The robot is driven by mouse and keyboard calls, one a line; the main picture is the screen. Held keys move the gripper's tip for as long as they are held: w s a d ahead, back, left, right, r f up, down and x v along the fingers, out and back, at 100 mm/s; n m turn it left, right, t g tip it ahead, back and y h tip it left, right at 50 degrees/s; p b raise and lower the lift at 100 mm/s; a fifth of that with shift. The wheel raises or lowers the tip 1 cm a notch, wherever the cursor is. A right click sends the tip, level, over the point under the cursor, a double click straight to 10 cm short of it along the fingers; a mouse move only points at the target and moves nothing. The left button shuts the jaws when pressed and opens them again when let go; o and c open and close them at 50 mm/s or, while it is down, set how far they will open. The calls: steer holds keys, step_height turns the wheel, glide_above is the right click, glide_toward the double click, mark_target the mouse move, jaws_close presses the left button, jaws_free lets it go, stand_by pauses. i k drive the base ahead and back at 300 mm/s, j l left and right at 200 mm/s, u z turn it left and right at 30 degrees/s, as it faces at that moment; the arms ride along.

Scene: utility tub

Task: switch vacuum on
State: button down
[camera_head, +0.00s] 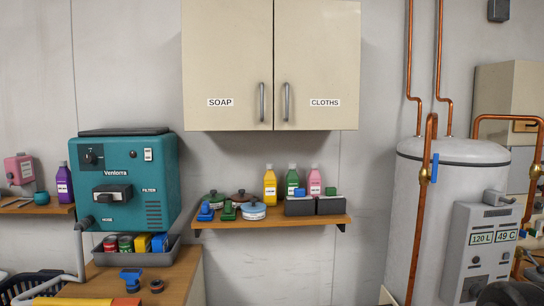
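The vacuum is a teal wall unit (125,185) at the left, marked "Ventorra", with "FILTER" and "HOSE" labels. A small white rocker switch (148,155) sits at its upper right front. Its on or off position is too small to tell. A dark round knob (91,157) is at the upper left of the front, and a black latch or handle (112,194) is in the middle. A grey hose (80,255) runs down from its lower left. My gripper is not in view.
A grey tray (135,255) of cans stands below the unit on a wooden counter (185,280). A shelf (270,222) with bottles and a closed cabinet (270,65) are to the right. A water heater (450,190) with copper pipes stands at the far right.

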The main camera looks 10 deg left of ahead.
mark_target(148, 154)
steer(key=i+j, duration=0.1)
steer(key=j, duration=0.45)
steer(key=i+j, duration=0.1)
steer(key=j, duration=0.4)
steer(key=i+j, duration=0.1)
steer(key=j, duration=0.45)
steer(key=i+j, duration=0.15)
steer(key=j, duration=0.35)
